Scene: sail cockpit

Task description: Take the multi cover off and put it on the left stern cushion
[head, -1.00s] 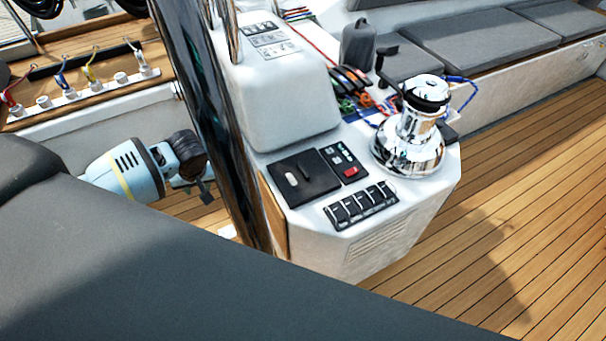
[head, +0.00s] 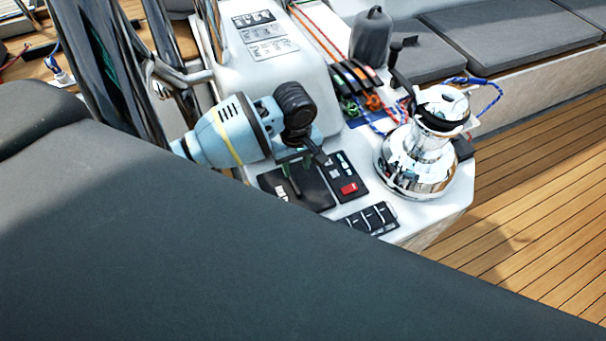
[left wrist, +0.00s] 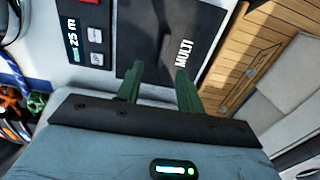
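The multi cover (head: 312,192) is a flat black square on the white console, partly hidden behind my left gripper in the head view. In the left wrist view the cover (left wrist: 155,35) shows its white MULTI lettering. My left gripper (head: 290,188) is over the cover. Its two green fingers (left wrist: 160,70) are apart with nothing held between them; I cannot tell whether the tips touch the cover. A large dark grey cushion (head: 200,250) fills the foreground, and grey bench cushions (head: 510,38) lie at the back right. I cannot tell which is the left stern one. My right gripper is not in view.
A chrome winch (head: 420,155) stands right of the cover. A display panel with a red button (head: 348,187) and a row of black switches (head: 370,218) sit beside the cover. A steering wheel rim (head: 110,75) stands at the left. The teak floor (head: 545,190) is clear.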

